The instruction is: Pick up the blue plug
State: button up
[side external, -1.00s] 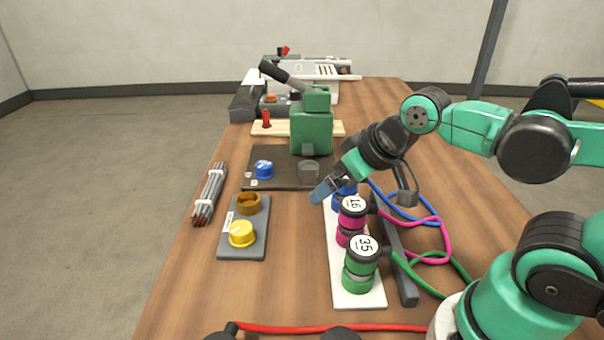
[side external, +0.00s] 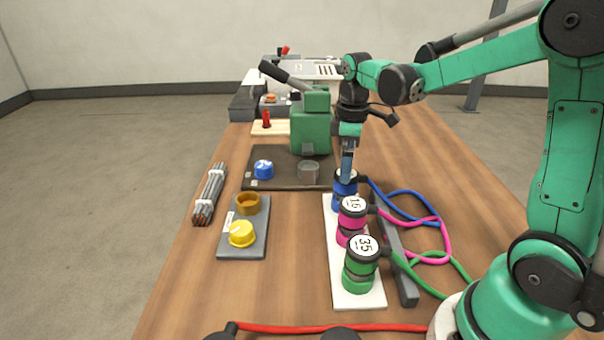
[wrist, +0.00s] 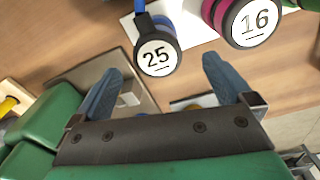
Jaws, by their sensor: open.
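The blue plug (side external: 344,202) stands at the far end of a white strip, its black top partly hidden by my fingers in the side view. In the wrist view the plug (wrist: 157,55) shows a white cap marked 25 and a blue band. My gripper (side external: 347,178) points straight down right over the plug. In the wrist view the two blue fingers of my gripper (wrist: 162,70) are apart, with the cap between and just beyond their tips. The gripper holds nothing. I cannot tell the exact height gap.
A magenta plug (side external: 351,222) marked 16 and a green plug (side external: 360,264) marked 35 stand nearer on the white strip (side external: 345,289). A grey rail (side external: 402,270) and coloured cables (side external: 432,222) lie right. A green pump (side external: 311,130) stands behind. Blue and yellow knobs sit left.

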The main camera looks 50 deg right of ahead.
jog(key=shift+d+f, duration=0.15)
jog(key=shift+f, duration=2.8)
grip_shut()
jog(key=shift+r, duration=0.1)
notch_tip(320, 180, up, 20)
jog(key=shift+w, duration=0.1)
